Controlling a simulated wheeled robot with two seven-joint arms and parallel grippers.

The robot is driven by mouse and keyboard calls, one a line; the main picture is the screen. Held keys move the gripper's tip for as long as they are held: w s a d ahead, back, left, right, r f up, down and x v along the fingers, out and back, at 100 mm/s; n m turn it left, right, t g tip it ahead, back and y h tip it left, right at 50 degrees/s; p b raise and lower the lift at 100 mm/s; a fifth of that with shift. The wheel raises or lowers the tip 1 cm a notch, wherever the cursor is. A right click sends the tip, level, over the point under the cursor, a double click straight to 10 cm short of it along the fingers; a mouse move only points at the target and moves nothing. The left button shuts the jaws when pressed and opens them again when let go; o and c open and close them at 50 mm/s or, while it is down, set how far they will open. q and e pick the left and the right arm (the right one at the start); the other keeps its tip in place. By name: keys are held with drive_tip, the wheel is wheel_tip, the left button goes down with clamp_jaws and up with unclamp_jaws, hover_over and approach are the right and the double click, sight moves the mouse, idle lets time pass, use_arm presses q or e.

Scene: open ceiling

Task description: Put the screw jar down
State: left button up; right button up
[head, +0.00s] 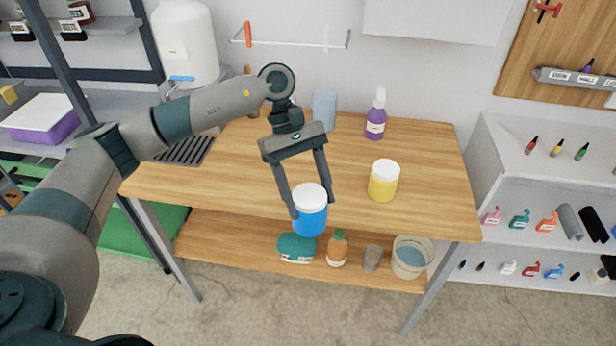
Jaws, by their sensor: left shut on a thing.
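My left gripper (311,200) is shut on a blue jar (310,217) with a white lid. The jar is upright and appears at the front edge of the wooden table (230,180); I cannot tell whether it touches the tabletop. Its blue body overlaps the table's front edge in the picture. No label can be read, so I cannot tell its contents. A yellow jar (383,183) with a white lid stands on the table to the right of the blue jar. My right gripper is not in view.
A purple spray bottle (376,117) and a light blue item (324,110) stand at the table's back. The lower shelf holds bottles and a bucket (410,257). White shelves (545,180) stand at right.

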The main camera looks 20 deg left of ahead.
use_arm(q)
drive_tip(key=s+r+m+g+y+p, duration=0.2)
drive_tip(key=s+m+y, duration=0.3)
drive_tip(key=m, duration=0.5)
drive_tip(key=shift+s+a+r+m+g, duration=0.3)
drive_tip(key=shift+s+r, duration=0.1)
drive_tip(key=shift+s, duration=0.45)
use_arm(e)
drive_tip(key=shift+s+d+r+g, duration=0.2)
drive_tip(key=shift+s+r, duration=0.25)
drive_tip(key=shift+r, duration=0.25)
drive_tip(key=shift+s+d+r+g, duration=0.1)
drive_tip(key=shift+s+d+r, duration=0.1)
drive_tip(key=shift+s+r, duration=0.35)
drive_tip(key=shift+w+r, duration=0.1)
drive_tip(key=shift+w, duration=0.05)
